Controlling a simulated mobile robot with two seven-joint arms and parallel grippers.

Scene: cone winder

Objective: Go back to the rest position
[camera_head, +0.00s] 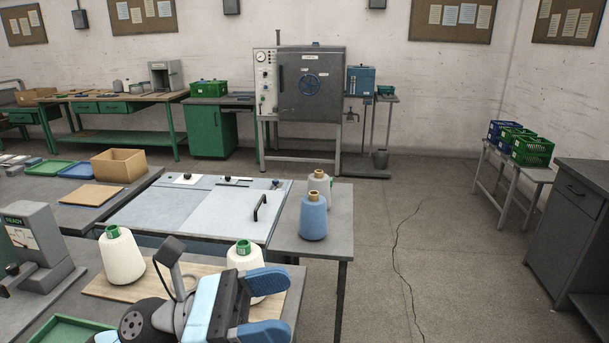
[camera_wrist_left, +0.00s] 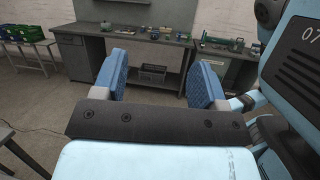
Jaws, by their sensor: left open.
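My left gripper (camera_head: 264,312) is in the lower middle of the head view, its two blue fingers apart with nothing between them. It also shows in the left wrist view (camera_wrist_left: 160,82), open and empty, facing a distant workbench. The gripper is in front of a white yarn cone with a green top (camera_head: 245,256) and partly hides it. Another white cone (camera_head: 121,256) stands to the left. A blue cone (camera_head: 313,216) and a grey cone (camera_head: 321,184) stand on the grey table beyond the gripper. My right gripper is not in view.
A wooden board (camera_head: 105,288) lies on the near table beside a grey device (camera_head: 36,245). A pale panel with a black handle (camera_head: 190,207) lies behind. Crates stand on a side table (camera_head: 520,170), with a grey cabinet (camera_head: 575,220) at right. The floor between (camera_head: 430,240) is clear.

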